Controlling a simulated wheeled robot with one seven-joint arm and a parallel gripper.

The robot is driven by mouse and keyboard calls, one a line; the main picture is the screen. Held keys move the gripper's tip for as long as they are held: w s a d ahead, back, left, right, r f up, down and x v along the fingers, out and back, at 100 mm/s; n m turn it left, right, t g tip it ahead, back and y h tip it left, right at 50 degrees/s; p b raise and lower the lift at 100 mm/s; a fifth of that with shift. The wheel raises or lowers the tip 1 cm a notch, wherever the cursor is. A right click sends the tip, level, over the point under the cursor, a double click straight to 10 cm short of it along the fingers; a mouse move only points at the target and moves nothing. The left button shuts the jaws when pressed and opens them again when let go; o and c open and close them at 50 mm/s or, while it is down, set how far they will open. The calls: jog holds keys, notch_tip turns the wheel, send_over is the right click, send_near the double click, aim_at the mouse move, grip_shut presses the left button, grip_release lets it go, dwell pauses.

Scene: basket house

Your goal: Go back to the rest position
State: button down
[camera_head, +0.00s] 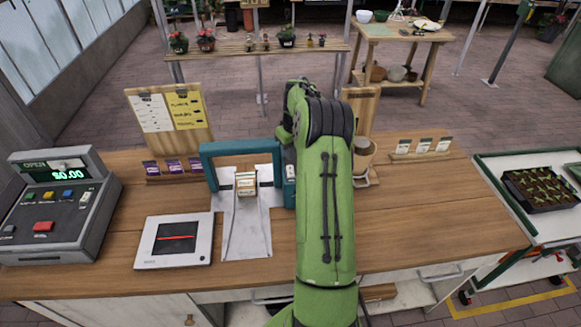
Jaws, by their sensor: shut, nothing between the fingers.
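My green arm reaches from the bottom edge up over the middle of the wooden counter (430,215). Its upper end bends over near the back of the counter, where dark panels show on top. My gripper is not visible; the arm hides it. The arm also covers part of the counter and part of a teal frame (236,148) just to its left. Under that frame, a small box (246,184) sits on a pale metal plate (245,235).
A cash register (55,205) and a flat scanner (175,240) stand on the left. A wooden notice board (168,110) stands behind them. A brown pot (364,155) is close to the arm's right side. The counter's right part is mostly clear; a seedling tray (540,188) lies beyond it.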

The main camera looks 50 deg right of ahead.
dwell(0.4)
jog(key=s+a+r+n+t+h+b, duration=0.1)
jog(key=s+a+r+b, duration=0.1)
jog(key=a+r, duration=0.6)
jog(key=s+a+r+n+b, duration=0.15)
jog(key=a+r, duration=0.35)
jog(key=a, duration=0.8)
jog(key=s+a+f+t+b, duration=0.1)
jog(key=s+a+b, duration=0.1)
jog(key=s+a, duration=0.5)
jog(key=s+a+f+t+y+b, duration=0.1)
jog(key=s+a+f+b, duration=0.1)
jog(key=s+a, duration=0.5)
jog(key=s, duration=0.6)
jog(key=shift+a+f+t+b, duration=0.2)
jog(key=shift+f+t+b, duration=0.05)
jog(key=shift+t+b, duration=0.15)
jog(key=shift+s+m, duration=0.15)
jog(key=shift+m, duration=0.1)
